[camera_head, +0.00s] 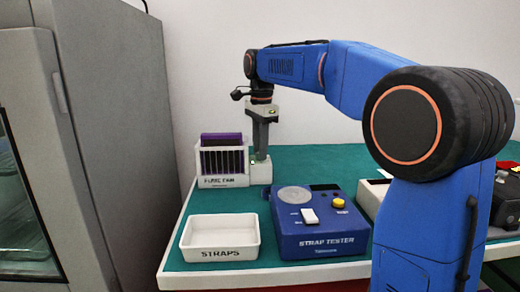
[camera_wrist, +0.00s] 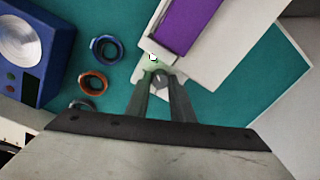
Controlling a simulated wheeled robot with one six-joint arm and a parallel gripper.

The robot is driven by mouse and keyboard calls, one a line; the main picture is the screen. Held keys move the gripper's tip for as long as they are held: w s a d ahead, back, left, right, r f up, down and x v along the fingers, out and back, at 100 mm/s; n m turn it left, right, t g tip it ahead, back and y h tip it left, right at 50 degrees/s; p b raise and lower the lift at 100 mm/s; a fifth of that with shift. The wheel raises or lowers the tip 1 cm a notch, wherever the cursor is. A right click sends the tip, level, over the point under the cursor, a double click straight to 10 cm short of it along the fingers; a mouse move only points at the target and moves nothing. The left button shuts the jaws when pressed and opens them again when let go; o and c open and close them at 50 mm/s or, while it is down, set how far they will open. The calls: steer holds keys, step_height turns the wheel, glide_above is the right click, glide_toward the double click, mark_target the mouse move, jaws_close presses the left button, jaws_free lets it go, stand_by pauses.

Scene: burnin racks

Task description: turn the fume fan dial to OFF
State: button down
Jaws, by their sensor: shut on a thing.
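In the wrist view, the grey fume fan dial (camera_wrist: 158,81) with a pale pointer mark sits between my fingertips (camera_wrist: 162,78). My gripper points down and is shut on the dial. The fingers hide part of the dial's surroundings, and I cannot read its position labels.
A white STRAPS tray (camera_head: 220,240) and a blue STRAP TESTER (camera_head: 320,222) stand nearer the front. In the wrist view, a blue ring (camera_wrist: 106,50) and an orange ring (camera_wrist: 93,83) lie on the table left of my fingers. A grey cabinet (camera_head: 120,120) stands left.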

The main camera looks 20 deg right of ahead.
steer(key=n, duration=0.7)
steer(key=shift+n, duration=0.4)
steer(key=n, duration=0.7)
steer(key=shift+w, duration=0.1)
steer(key=n, duration=0.7)
steer(key=shift+n+g, duration=0.3)
steer(key=n, duration=0.6)
steer(key=shift+w, duration=0.1)
steer(key=shift+n, duration=0.4)
steer(key=c, duration=1.5)
jaws_free()
steer(key=shift+c, duration=0.2)
